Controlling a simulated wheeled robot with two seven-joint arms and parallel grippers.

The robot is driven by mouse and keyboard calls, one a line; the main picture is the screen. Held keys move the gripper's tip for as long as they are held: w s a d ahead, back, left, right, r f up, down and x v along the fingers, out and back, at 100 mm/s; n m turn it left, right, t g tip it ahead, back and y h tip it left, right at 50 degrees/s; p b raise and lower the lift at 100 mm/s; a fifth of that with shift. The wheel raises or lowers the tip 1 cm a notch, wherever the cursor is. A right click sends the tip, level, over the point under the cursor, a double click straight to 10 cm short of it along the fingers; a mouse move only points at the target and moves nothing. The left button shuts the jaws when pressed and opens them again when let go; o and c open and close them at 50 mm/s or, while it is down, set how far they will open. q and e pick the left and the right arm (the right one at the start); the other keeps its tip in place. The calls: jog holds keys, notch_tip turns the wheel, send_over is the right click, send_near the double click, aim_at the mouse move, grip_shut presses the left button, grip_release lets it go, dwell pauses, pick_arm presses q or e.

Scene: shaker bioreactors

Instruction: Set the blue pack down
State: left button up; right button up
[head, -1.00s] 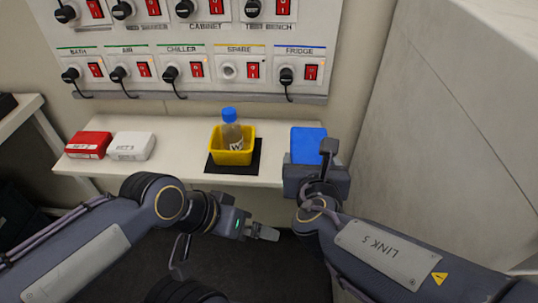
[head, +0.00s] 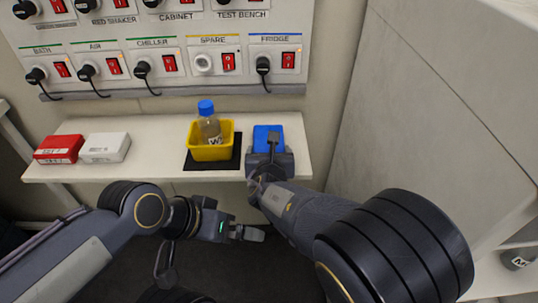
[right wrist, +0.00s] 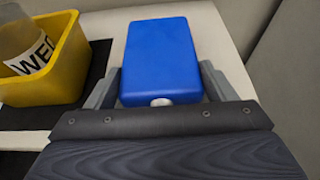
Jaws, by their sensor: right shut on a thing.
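The blue pack (head: 267,138) is over the right end of the white shelf (head: 160,128), to the right of the yellow bin. My right gripper (head: 268,152) is shut on it. In the right wrist view the blue pack (right wrist: 161,58) lies flat between the two grey fingers (right wrist: 161,88), with pale shelf surface around it. I cannot tell whether its underside touches the shelf. My left gripper (head: 247,233) is low in front of the shelf, apart from everything; its finger gap is not clear.
A yellow bin (head: 211,153) holding a blue-capped bottle (head: 208,122) stands on a black mat (head: 233,160). Red (head: 59,149) and white (head: 104,148) packs lie at the shelf's left. A switch panel (head: 180,80) is behind; a pale wall (head: 420,120) stands right.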

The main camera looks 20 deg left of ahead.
pick_arm(q)
jog(key=shift+f, duration=0.15)
pick_arm(e)
jog(key=shift+f, duration=0.15)
jog(key=shift+f, duration=0.15)
pick_arm(q)
jog(key=shift+f, duration=0.1)
pick_arm(e)
jog(key=o, duration=1.2)
jog(key=shift+c, duration=0.2)
